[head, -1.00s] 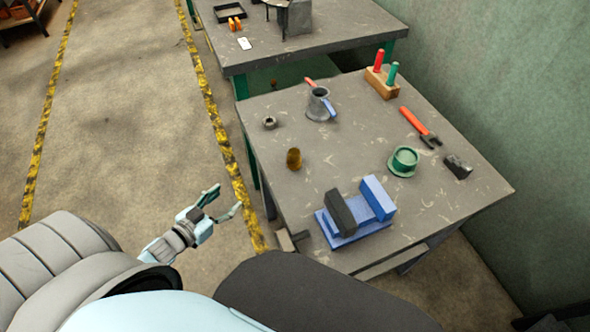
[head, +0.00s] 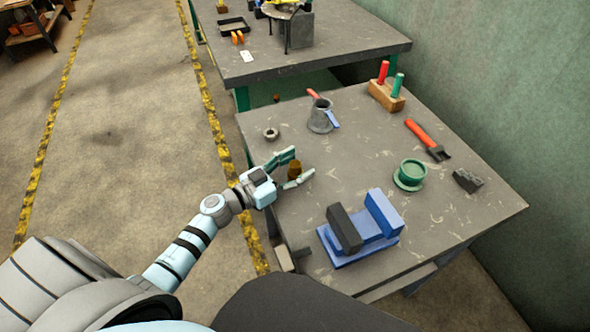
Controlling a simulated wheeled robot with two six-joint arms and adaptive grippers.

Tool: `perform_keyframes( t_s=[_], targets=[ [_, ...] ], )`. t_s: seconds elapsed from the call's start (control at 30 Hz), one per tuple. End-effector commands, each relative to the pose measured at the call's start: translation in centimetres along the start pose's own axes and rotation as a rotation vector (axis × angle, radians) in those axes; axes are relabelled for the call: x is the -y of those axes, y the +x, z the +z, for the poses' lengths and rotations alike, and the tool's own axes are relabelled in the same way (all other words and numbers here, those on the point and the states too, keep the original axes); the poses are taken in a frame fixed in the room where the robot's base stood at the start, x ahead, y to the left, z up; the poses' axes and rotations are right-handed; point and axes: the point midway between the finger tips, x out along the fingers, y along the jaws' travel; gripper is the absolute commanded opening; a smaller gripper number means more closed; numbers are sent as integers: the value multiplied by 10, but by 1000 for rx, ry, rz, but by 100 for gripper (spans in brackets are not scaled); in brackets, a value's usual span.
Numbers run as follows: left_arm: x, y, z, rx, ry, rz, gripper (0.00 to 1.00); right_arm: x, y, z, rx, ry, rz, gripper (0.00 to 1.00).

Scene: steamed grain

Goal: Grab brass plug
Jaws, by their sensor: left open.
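The brass plug (head: 294,170) is a small brown-gold upright piece near the left edge of the grey workbench. My left gripper (head: 297,168) is open, with its two fingers pointing right. The plug shows between the fingers, one on its far side and one on its near side. I cannot tell whether either finger touches it. My right gripper is not in view.
The workbench (head: 350,155) also holds a metal nut (head: 271,134), a grey jug (head: 321,117), a blue vise (head: 362,232), a green cup (head: 410,174), a red-handled tool (head: 424,136), a dark block (head: 467,180) and a wooden holder (head: 386,96). A second bench (head: 350,45) stands behind.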

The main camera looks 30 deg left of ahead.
Motion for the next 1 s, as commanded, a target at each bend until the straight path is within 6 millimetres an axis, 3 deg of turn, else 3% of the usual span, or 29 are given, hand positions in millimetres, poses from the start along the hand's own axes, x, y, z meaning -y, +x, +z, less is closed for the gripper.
perform_keyframes(
  t_s=[0.13, 0.5, 0.83, 1.0],
  targets=[
    [0, 0, 0, 1, 1, 0, 56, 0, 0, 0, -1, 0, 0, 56],
    [0, -1, 0, 1, 1, 0, 0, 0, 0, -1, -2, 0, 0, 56],
    [0, -1, -3, 0, 1, 0, 0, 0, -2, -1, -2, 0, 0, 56],
    [0, -1, -25, 0, 2, 0, 0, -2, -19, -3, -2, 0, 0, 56]
  ],
)
